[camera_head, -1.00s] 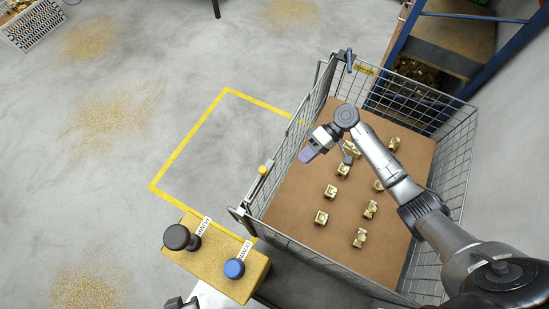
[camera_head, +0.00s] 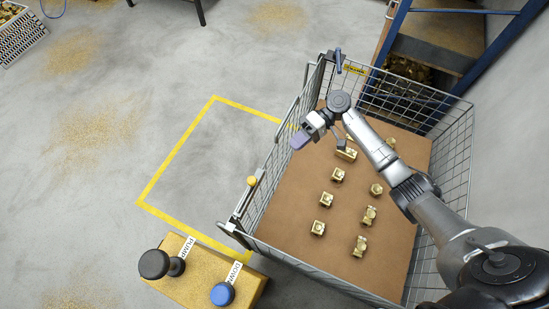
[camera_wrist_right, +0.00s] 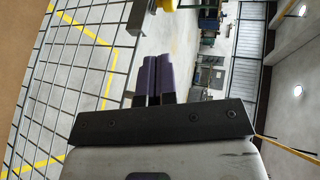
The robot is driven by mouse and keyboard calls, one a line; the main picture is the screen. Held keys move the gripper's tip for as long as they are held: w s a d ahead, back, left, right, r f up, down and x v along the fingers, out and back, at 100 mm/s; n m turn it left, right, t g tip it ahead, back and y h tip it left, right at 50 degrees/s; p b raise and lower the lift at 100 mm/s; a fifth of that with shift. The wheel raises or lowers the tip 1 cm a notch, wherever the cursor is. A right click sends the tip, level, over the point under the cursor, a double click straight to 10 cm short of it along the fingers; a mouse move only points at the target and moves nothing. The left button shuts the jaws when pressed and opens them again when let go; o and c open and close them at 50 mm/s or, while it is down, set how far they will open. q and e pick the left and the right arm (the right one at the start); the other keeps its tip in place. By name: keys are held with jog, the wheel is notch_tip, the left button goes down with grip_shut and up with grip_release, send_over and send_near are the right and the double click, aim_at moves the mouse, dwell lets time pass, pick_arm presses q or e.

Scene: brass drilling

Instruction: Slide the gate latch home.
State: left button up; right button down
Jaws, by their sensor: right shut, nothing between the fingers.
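The mesh gate (camera_head: 283,150) forms the left side of a wire cage. A yellow knob (camera_head: 251,181), apparently the latch handle, sits on its top rail towards the near end. A yellow piece on a grey fitting, probably this knob, also shows at the top of the right wrist view (camera_wrist_right: 165,5). My right gripper (camera_head: 300,142) is shut and empty, its purple fingers pressed together (camera_wrist_right: 155,78). In the head view it appears just right of the gate, farther back than the knob and apart from it. Whether the latch is home I cannot tell. My left gripper is out of view.
Several brass fittings (camera_head: 338,175) lie on the cage's brown floor (camera_head: 290,215). A blue lever (camera_head: 338,60) stands at the cage's back corner. A yellow box (camera_head: 190,285) with black and blue knobs stands at the near left. The taped floor area (camera_head: 205,165) is clear.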

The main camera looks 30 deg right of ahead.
jog(key=b, duration=0.2)
send_near(246, 193)
jog(key=w, duration=0.1)
jog(key=shift+a+f, duration=0.15)
jog(key=shift+a, duration=1)
jog(key=s+a+p, duration=0.2)
jog(key=a, duration=0.1)
jog(key=shift+s+a+p, duration=0.25)
jog(key=shift+a+p, duration=0.1)
jog(key=shift+p, duration=0.05)
